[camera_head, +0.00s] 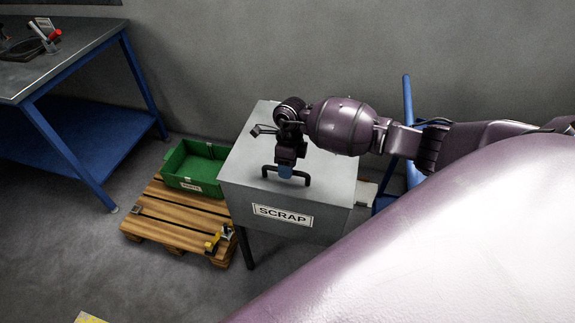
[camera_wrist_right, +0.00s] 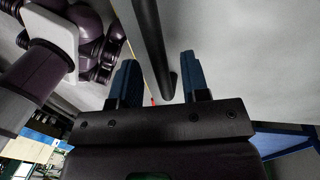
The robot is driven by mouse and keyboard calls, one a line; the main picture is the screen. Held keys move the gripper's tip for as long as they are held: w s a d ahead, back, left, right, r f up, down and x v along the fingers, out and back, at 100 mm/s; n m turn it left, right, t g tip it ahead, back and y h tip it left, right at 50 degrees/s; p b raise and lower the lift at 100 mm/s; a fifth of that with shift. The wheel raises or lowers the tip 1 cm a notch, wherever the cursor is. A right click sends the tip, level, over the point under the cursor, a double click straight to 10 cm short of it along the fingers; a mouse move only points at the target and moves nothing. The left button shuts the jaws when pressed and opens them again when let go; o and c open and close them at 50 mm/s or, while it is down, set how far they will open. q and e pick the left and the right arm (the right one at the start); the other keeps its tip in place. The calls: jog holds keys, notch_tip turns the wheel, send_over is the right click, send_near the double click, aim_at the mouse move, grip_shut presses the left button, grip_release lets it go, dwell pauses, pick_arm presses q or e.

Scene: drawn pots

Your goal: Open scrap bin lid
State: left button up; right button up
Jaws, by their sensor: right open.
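The grey scrap bin (camera_head: 240,190) stands on dark legs near the middle of the head view, with a "SCRAP" label (camera_head: 283,216) on its front. Its flat lid (camera_head: 330,175) looks closed. A black bar handle (camera_head: 303,180) is on the lid near the front edge. My right gripper (camera_head: 285,172) points down at this handle. In the right wrist view its two blue fingers (camera_wrist_right: 160,85) are apart, and the black handle bar (camera_wrist_right: 152,45) reaches between them. I cannot tell if a finger touches the bar. My left gripper is not in view.
A blue-framed workbench (camera_head: 70,72) stands farther left. A grey wall (camera_head: 230,60) is behind. Open floor (camera_head: 60,240) shows front left.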

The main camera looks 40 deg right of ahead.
jog(key=shift+c, duration=0.8)
grip_shut()
